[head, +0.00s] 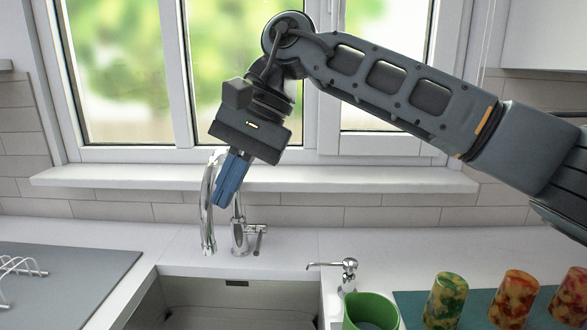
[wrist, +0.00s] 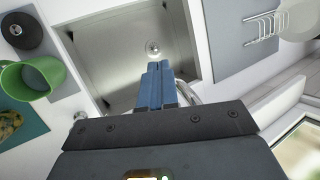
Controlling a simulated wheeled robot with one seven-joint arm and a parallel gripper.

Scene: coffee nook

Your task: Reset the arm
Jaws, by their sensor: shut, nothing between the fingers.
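My gripper (head: 229,180) has blue fingers that are together with nothing between them. In the head view it hangs from my arm, tilted down and to the left, in front of the window and overlapping the faucet. In the wrist view my gripper (wrist: 159,68) also shows, with its closed fingers pointing toward the sink basin. The arm stretches in from the right side of the head view, raised above the counter.
A chrome faucet (head: 240,237) stands behind the sink (head: 235,298). A green mug (head: 385,306), several patterned cups (head: 446,297) on a teal mat (head: 411,300) and a soap dispenser (head: 348,268) stand at right. A wire rack (head: 22,265) lies on a grey mat (head: 75,277) at left.

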